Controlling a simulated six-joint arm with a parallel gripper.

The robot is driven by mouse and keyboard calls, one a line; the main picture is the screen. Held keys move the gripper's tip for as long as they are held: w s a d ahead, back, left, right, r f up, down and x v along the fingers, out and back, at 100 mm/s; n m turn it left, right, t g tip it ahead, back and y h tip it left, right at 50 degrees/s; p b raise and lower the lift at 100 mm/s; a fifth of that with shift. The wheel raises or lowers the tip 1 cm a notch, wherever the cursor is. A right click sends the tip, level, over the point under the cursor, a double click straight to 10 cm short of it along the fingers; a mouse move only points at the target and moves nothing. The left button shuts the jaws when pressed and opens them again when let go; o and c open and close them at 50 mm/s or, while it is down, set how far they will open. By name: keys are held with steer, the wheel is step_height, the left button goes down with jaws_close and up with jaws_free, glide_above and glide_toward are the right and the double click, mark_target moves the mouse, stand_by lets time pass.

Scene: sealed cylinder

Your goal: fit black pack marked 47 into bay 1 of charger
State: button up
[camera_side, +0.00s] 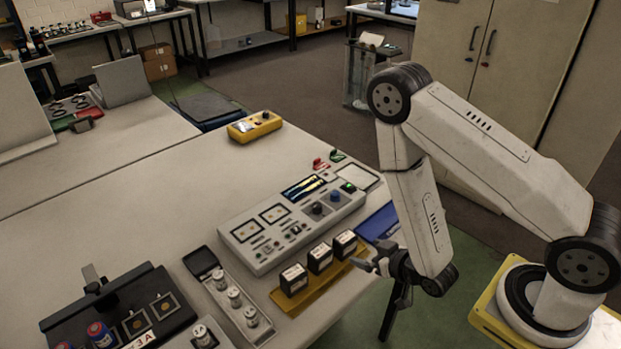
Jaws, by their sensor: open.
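Three black packs with white labels stand in a row on a yellow tray (277,296): a near one (294,280), a middle one (320,258) and a far one (345,244). Their label marks are too small to read, so I cannot tell which is 47. A black unit (62,321) at the lower left has square bays with gold-coloured centres, such as this bay (165,305); it looks like the charger, but no bay numbers are readable. My gripper (368,257) is open and empty, just right of the far pack, and appears apart from it.
A grey panel (262,257) with knobs and square frames lies behind the packs. A narrow grey tray (259,334) with several white-topped cylinders lies between the packs and the black unit. A yellow meter (254,126) sits farther back. The table's left middle is clear.

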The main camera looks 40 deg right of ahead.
steer(key=shift+w+a+r+g, duration=0.1)
steer(key=shift+w+r+g, duration=0.3)
steer(key=shift+w, duration=0.2)
steer(key=shift+w+r+g, duration=0.35)
steer(key=shift+w+g, duration=0.05)
steer(key=shift+w, duration=0.15)
steer(key=s+r+g, duration=0.2)
steer(key=r+g, duration=0.2)
steer(key=r, duration=0.3)
steer(key=s+r+g, duration=0.3)
steer(key=r+g, duration=0.1)
steer(key=r, duration=0.3)
steer(key=shift+s+n+g+y, duration=0.3)
steer(key=shift+s+n+y, duration=0.05)
steer(key=shift+n+y, duration=0.05)
steer(key=shift+r, duration=0.1)
steer(key=shift+c, duration=0.4)
steer(key=shift+w, duration=0.1)
